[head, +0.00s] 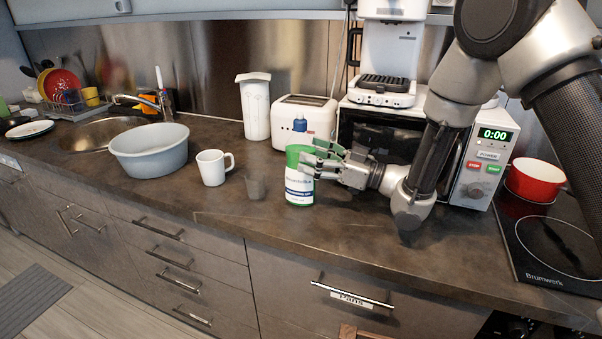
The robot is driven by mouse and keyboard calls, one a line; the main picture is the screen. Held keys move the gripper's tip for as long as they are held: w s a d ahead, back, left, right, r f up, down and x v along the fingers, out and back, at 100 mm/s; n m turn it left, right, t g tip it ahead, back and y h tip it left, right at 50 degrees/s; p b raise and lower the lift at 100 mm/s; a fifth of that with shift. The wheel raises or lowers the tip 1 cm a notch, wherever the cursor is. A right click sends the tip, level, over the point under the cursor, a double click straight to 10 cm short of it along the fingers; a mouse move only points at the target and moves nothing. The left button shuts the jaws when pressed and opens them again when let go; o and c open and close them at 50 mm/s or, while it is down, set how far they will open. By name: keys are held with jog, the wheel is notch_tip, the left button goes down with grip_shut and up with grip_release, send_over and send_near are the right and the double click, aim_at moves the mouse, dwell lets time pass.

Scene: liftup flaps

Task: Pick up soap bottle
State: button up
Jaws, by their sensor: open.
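No thing in view reads clearly as a soap bottle; two candidates show. A white and green container (299,186) with a green top and a blue label stands upright on the counter. My gripper (314,161) is open and comes in from the right. Its fingers overlap the right side of the green-topped container near its upper half. I cannot tell whether they touch it.
A toaster (291,112) and microwave (482,165) stand behind. A red pot (535,180) is far right. The counter front (300,226) is clear.

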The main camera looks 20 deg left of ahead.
aim_at(300, 151)
jog(key=a, duration=0.3)
jog(key=shift+w+a+r, duration=0.1)
jog(key=shift+w+a, duration=0.1)
jog(key=shift+a, duration=0.1)
jog(key=shift+c, duration=0.2)
grip_shut()
